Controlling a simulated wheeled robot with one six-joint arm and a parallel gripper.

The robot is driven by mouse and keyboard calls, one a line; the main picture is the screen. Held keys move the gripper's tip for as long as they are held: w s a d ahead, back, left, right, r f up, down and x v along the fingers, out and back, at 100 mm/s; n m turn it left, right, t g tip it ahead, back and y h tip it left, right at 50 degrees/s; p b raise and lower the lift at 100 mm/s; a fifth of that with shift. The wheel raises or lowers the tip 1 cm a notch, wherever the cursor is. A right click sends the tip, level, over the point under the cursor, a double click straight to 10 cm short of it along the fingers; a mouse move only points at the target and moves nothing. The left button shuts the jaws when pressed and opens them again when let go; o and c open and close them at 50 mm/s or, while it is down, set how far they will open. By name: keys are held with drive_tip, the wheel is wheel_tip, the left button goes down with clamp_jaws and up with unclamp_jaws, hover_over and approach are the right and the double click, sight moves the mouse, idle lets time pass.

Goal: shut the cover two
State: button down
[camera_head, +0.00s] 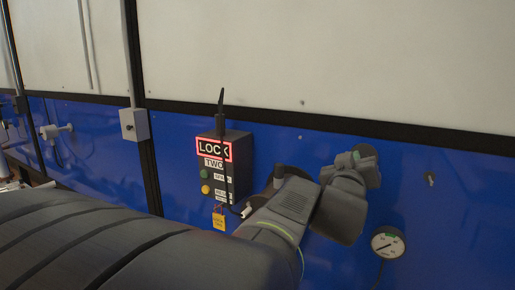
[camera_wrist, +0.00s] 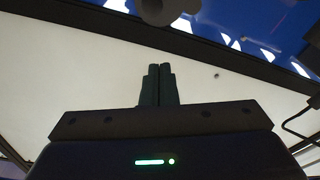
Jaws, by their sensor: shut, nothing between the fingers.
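A black box (camera_head: 226,172) labelled "LOCK" and "TWO" is mounted on the blue wall in the head view. It has a red-framed label, green and yellow buttons and a thin black upright piece on top. I cannot make out which part is cover two or whether it stands open. My gripper (camera_wrist: 160,68) shows in the wrist view with its two dark fingers together and nothing between them. In the head view my arm reaches to the right of the box and hides part of the wall. My gripper is apart from the box there.
A yellow tag (camera_head: 219,221) hangs below the box. A pressure gauge (camera_head: 387,242) is on the wall at the lower right. A grey switch box (camera_head: 134,124) is on a post to the left. A dark rounded thing (camera_wrist: 156,12) is ahead of the fingers in the wrist view.

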sight(365, 148)
drive_tip(key=p+x, duration=0.1)
drive_tip(key=x, duration=0.2)
drive_tip(key=d+f+p+x, duration=0.1)
drive_tip(key=x, duration=0.2)
drive_tip(key=p+x, duration=0.1)
drive_tip(key=x, duration=0.2)
drive_tip(key=shift+s+d+f, duration=0.1)
drive_tip(key=shift+d+f, duration=0.15)
drive_tip(key=shift+f, duration=0.05)
drive_tip(key=shift+s+f, duration=0.2)
drive_tip(key=shift+f, duration=0.35)
drive_tip(key=shift+d+f+m+h+b, duration=0.2)
drive_tip(key=shift+m+h+b, duration=0.15)
drive_tip(key=shift+b, duration=0.25)
